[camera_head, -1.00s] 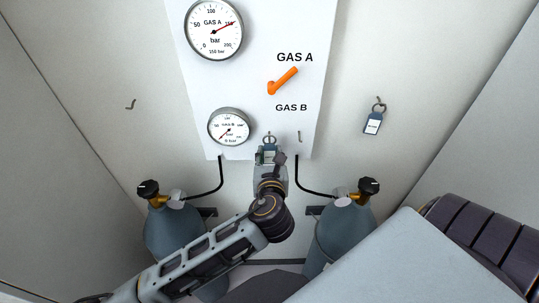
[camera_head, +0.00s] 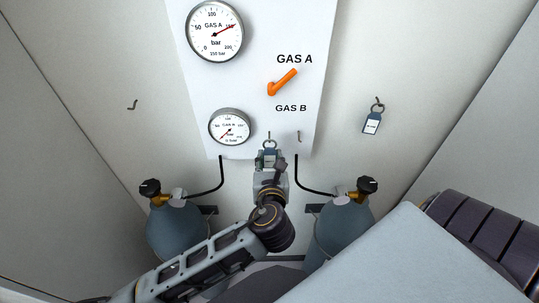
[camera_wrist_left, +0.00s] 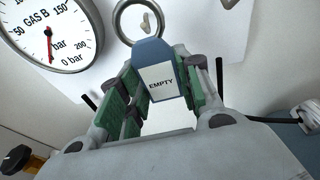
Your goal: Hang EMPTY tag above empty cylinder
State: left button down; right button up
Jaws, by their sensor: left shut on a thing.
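My left gripper (camera_head: 269,160) is shut on the blue EMPTY tag (camera_wrist_left: 157,78), in front of the lower edge of the gauge panel. The tag hangs between the green finger pads in the left wrist view, its white label facing the camera. Its metal ring (camera_wrist_left: 138,20) stands above the fingers. A panel hook (camera_head: 269,136) shows at the ring in the head view; I cannot tell whether the ring is on it. The left cylinder (camera_head: 172,232) and right cylinder (camera_head: 340,225) stand below. The GAS B gauge (camera_head: 231,127) reads near zero. My right gripper is not in view.
Another panel hook (camera_head: 299,136) is bare. The left wall hook (camera_head: 132,104) is bare too. Another tag (camera_head: 371,124) hangs on the right wall hook (camera_head: 379,101). An orange lever (camera_head: 282,82) points to GAS A. Black hoses (camera_head: 310,188) run from the panel to the cylinders.

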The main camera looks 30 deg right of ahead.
aim_at(270, 163)
pick_arm(q)
jog(key=shift+f+v, duration=0.2)
jog(key=shift+v, duration=0.65)
jog(key=shift+f+v, duration=0.2)
jog(key=shift+v, duration=0.65)
jog(key=shift+f+v, duration=0.2)
jog(key=shift+v, duration=0.65)
jog(key=shift+r, duration=0.15)
jog(key=w+a+r+n+y, duration=0.1)
jog(key=w+a+r, duration=0.2)
jog(key=w+a, duration=0.4)
jog(key=w+a+r+n+y, duration=0.1)
jog(key=w+a+r+y, duration=0.1)
jog(key=w+a, duration=0.6)
jog(key=w+a+r+n+y, duration=0.1)
jog(key=w+a+r+y, duration=0.1)
jog(key=w+a, duration=0.6)
jog(key=a+r, duration=0.1)
jog(key=a, duration=0.5)
jog(key=shift+w+a+r, duration=0.2)
jog(key=shift+a+r, duration=0.15)
jog(key=shift+a, duration=0.05)
jog(key=shift+w+d, duration=0.1)
jog(key=shift+w, duration=0.1)
